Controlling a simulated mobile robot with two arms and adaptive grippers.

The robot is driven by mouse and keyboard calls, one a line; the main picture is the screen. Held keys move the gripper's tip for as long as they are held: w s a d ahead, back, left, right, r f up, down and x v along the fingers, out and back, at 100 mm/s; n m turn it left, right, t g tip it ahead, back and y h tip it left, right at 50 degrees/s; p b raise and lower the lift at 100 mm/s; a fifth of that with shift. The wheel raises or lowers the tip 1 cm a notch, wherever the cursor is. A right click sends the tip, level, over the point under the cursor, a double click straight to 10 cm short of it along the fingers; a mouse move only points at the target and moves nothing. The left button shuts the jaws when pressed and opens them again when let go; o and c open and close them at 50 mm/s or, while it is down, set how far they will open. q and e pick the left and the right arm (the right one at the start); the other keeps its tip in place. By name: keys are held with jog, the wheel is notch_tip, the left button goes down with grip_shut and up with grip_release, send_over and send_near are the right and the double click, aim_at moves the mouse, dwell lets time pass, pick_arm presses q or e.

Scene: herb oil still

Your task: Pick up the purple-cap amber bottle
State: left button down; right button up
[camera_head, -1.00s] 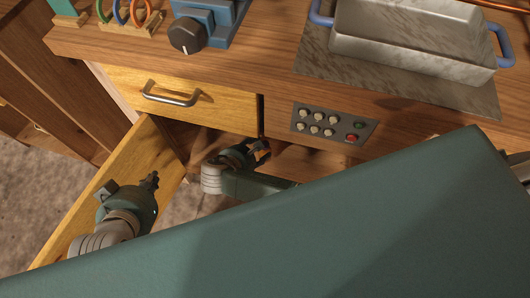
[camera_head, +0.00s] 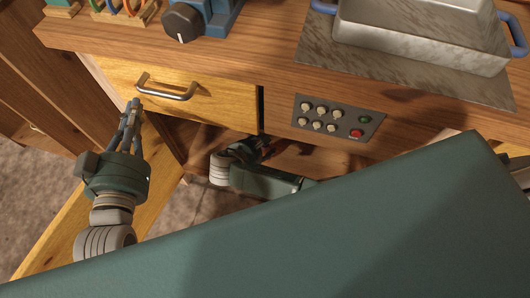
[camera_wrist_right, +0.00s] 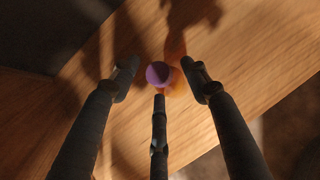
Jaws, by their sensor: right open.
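The purple-cap amber bottle (camera_wrist_right: 158,74) shows in the right wrist view, seen from above with its round purple cap and a little amber body beside it. It stands on a wooden surface. My right gripper (camera_wrist_right: 158,82) is open, its fingers spread around the cap with gaps at the sides; I cannot tell whether the lower finger touches it. In the head view the right gripper (camera_head: 264,148) reaches into the dark opening under the counter, where the bottle is hidden. My left gripper (camera_head: 132,112) is raised in front of the drawer; its fingers lie close together, their opening unclear.
A closed drawer (camera_head: 195,92) with a metal handle (camera_head: 166,88) sits left of the opening. A button panel (camera_head: 338,116) is to its right. An open wooden door (camera_head: 45,240) stands at left. Above, the counter holds a metal box (camera_head: 420,35) and a black knob (camera_head: 183,21).

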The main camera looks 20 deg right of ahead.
jog(key=shift+c, duration=0.5)
grip_shut()
